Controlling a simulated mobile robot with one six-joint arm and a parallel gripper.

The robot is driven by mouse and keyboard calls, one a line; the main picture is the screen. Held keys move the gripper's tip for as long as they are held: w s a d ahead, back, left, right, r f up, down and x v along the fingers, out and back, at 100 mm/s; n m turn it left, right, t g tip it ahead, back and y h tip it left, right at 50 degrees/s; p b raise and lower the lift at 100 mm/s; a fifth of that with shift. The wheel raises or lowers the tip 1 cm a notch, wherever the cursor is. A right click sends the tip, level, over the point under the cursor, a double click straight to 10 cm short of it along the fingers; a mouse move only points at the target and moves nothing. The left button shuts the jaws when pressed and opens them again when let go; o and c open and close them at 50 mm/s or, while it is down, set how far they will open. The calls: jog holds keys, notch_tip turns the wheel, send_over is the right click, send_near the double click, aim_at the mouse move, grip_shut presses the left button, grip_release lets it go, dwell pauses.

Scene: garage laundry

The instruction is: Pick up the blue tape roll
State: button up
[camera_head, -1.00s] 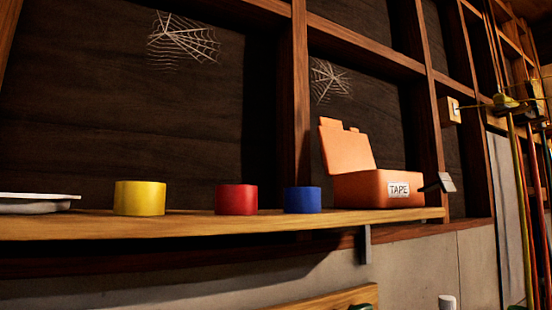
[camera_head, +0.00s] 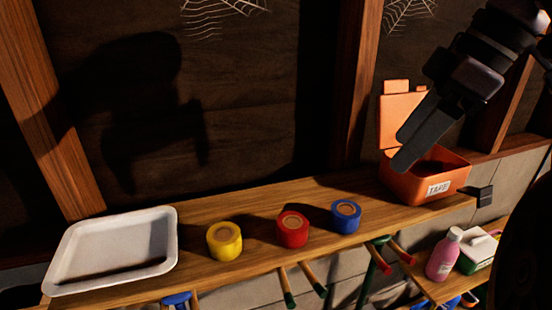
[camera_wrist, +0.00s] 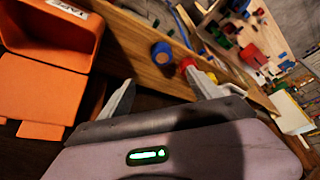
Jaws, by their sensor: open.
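The blue tape roll (camera_head: 346,216) stands on the wooden shelf, right of the red roll, with its tan core showing on top. It also shows in the wrist view (camera_wrist: 162,54), beyond and between my fingertips. My gripper (camera_head: 412,145) is open and empty. In the head view it appears above and to the right of the blue roll, in front of the orange box. In the wrist view my gripper's two fingers (camera_wrist: 160,88) are spread apart, with nothing between them.
A red roll (camera_head: 292,230) and a yellow roll (camera_head: 224,241) stand left of the blue one. A white tray (camera_head: 68,270) lies at the shelf's left. The open orange TAPE box (camera_head: 410,187) is at the right. Tool handles and a pink bottle (camera_head: 443,256) are below.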

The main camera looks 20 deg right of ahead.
aim_at(345, 209)
jog(key=b+x, duration=0.2)
jog(key=x, duration=0.3)
jog(key=b+x, duration=0.2)
jog(key=x, duration=0.4)
jog(key=b+x, duration=0.2)
jog(key=x, duration=0.3)
jog(key=shift+a+f, duration=0.2)
jog(key=shift+a, duration=0.2)
jog(key=shift+w+f, duration=0.1)
jog(key=shift+w, duration=0.05)
jog(key=shift+d, duration=0.1)
jog(key=c, duration=1.4)
